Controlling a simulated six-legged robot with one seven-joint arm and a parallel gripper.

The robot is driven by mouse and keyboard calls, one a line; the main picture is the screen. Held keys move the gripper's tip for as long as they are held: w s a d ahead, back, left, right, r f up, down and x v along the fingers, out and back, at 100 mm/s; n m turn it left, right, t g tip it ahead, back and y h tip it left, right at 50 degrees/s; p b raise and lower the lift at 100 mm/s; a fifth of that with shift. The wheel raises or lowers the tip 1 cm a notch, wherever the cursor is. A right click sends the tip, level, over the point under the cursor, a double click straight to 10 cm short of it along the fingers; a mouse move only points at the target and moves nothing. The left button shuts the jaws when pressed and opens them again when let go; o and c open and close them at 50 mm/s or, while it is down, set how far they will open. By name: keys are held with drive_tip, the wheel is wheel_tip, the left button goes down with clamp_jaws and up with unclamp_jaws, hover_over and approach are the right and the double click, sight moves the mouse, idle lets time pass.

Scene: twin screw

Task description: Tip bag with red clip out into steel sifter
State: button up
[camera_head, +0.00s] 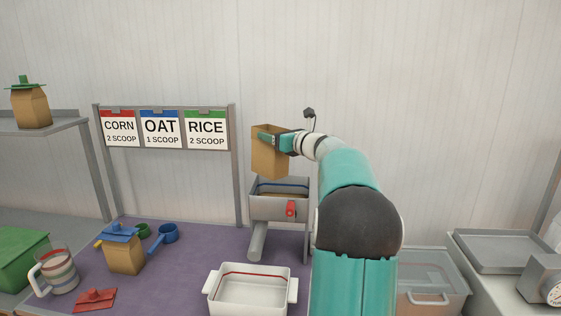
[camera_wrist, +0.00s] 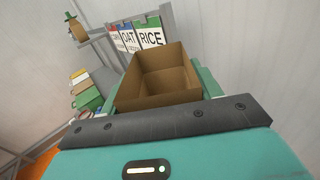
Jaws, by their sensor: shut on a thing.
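My gripper (camera_head: 276,142) is shut on an open brown paper bag (camera_head: 267,158). The bag is roughly upright, above the steel sifter (camera_head: 265,209), with no clip on it. In the wrist view, I look into the bag's open mouth (camera_wrist: 160,75) between my teal fingers; whether anything lies at its bottom is unclear. The sifter is a grey hopper with a blue line inside, a red knob (camera_head: 291,208) and a sloping tube (camera_head: 257,240). A loose red clip (camera_head: 95,299) lies on the purple mat at the front left.
A blue-clipped bag (camera_head: 125,254), blue scoop (camera_head: 165,236) and measuring jug (camera_head: 57,272) stand left. A green-clipped bag (camera_head: 31,106) is on the shelf. A white dish (camera_head: 250,290) with a red line sits in front of the sifter. A sign rack (camera_head: 236,160) stands behind left.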

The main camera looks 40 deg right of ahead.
drive_tip(key=shift+n, duration=0.4)
